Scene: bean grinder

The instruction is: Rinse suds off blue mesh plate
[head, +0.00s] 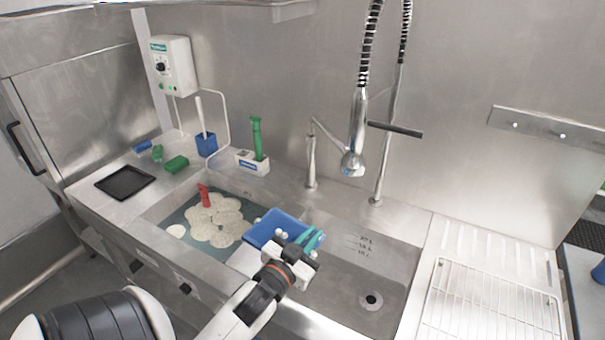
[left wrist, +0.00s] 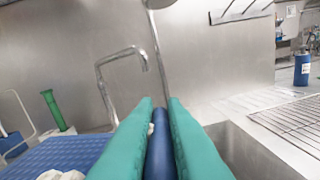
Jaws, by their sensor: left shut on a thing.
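The blue mesh plate (head: 270,226) is held above the divider between the two basins, and its textured face shows in the left wrist view (left wrist: 65,152). White suds (head: 283,235) cling to it near the gripper. My left gripper (head: 314,240) has teal fingers shut on a blue part of the plate, which shows between them in the left wrist view (left wrist: 157,150). The spray head (head: 353,163) hangs above and behind the plate, apart from it; no water shows. My right gripper is not in view.
The left basin holds foamy water (head: 212,220) with a red object (head: 204,195) in it. The right basin (head: 380,265) is empty with a drain (head: 370,300). A swivel tap (head: 311,160) stands behind. A wire rack (head: 490,300) lies on the right drainboard.

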